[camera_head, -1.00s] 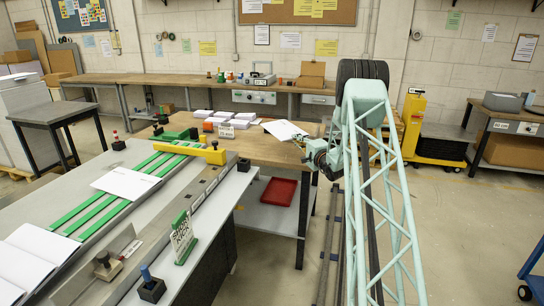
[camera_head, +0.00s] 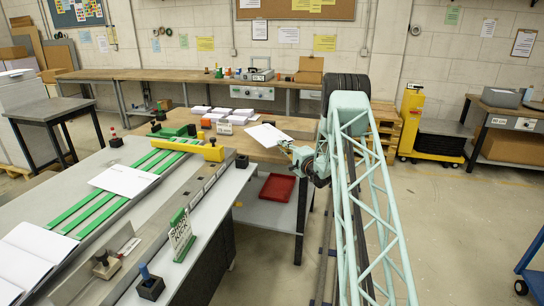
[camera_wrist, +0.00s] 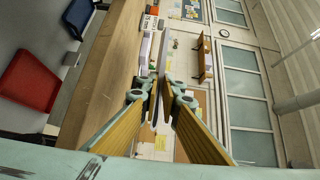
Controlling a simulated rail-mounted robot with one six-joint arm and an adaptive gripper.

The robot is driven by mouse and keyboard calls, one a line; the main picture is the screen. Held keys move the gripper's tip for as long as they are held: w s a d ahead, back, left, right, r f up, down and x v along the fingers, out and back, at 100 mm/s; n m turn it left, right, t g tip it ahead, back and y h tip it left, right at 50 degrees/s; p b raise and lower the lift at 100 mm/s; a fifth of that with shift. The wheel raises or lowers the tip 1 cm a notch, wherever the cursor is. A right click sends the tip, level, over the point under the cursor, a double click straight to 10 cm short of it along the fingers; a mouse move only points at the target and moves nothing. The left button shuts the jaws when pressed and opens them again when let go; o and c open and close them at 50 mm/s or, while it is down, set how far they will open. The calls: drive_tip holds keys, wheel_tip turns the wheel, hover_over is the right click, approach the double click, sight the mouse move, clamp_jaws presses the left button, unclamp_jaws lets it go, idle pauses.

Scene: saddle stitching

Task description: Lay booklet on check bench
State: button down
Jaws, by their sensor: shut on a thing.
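My gripper (camera_head: 288,147) is at the right part of the wooden-topped bench (camera_head: 262,153) in the middle, which I take for the check bench. It is shut on a white booklet (camera_head: 266,135), which sticks out to the left over the bench top. I cannot tell from the head view how high above the top it is. In the wrist view the fingers (camera_wrist: 155,88) pinch the booklet, seen nearly edge-on as a thin pale sheet (camera_wrist: 162,60). Another white booklet (camera_head: 123,180) lies on green strips of the machine at the left.
Several white stacks (camera_head: 236,115) and a small sign (camera_head: 225,128) stand on the bench's back left. A red tray (camera_head: 277,188) sits on its lower shelf. The stitching machine's yellow bar (camera_head: 200,150) is left of the bench. A yellow pallet truck (camera_head: 412,120) stands at the right.

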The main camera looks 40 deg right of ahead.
drive_tip(key=shift+f+b, duration=0.4)
drive_tip(key=shift+f, duration=2.7)
drive_tip(key=shift+f+b, duration=0.3)
drive_tip(key=shift+f, duration=1.65)
drive_tip(key=c, duration=3.3)
unclamp_jaws()
drive_tip(key=o, duration=0.4)
drive_tip(key=shift+o, duration=0.2)
